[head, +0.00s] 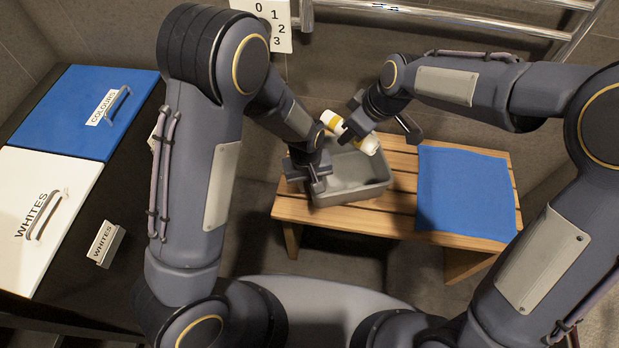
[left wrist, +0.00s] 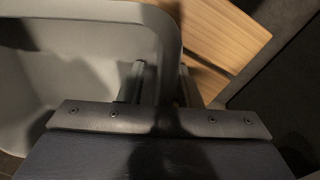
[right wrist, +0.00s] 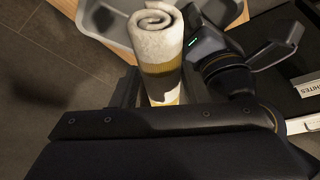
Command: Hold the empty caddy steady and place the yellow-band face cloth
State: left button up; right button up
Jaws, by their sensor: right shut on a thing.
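The grey caddy (head: 350,192) stands on the wooden bench, and its visible inside is empty. My left gripper (head: 318,178) is at the caddy's left end. In the left wrist view its fingers (left wrist: 163,85) straddle the caddy's wall (left wrist: 171,40), one inside and one outside; whether they press on it I cannot tell. My right gripper (head: 350,128) is shut on the yellow-band face cloth (head: 368,145), a white roll held tilted above the caddy's back part. In the right wrist view the rolled cloth (right wrist: 155,40) sits between the fingers, its spiral end towards the caddy.
A blue mat (head: 465,190) lies on the right of the bench (head: 400,205). Blue COLOURS (head: 85,110) and white WHITES (head: 45,200) lids are at left, with a small WHITES sign (head: 105,243). A metal rail (head: 440,15) and number card (head: 270,22) are behind.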

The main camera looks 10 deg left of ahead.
aim_at(376, 140)
pick_arm(q)
grip_shut()
pick_arm(e)
jog(key=shift+f, duration=0.1)
jog(key=shift+f, duration=6.15)
jog(key=o, duration=1)
jog(key=shift+o, duration=0.2)
jog(key=shift+r, duration=0.1)
jog(key=v, duration=1.2)
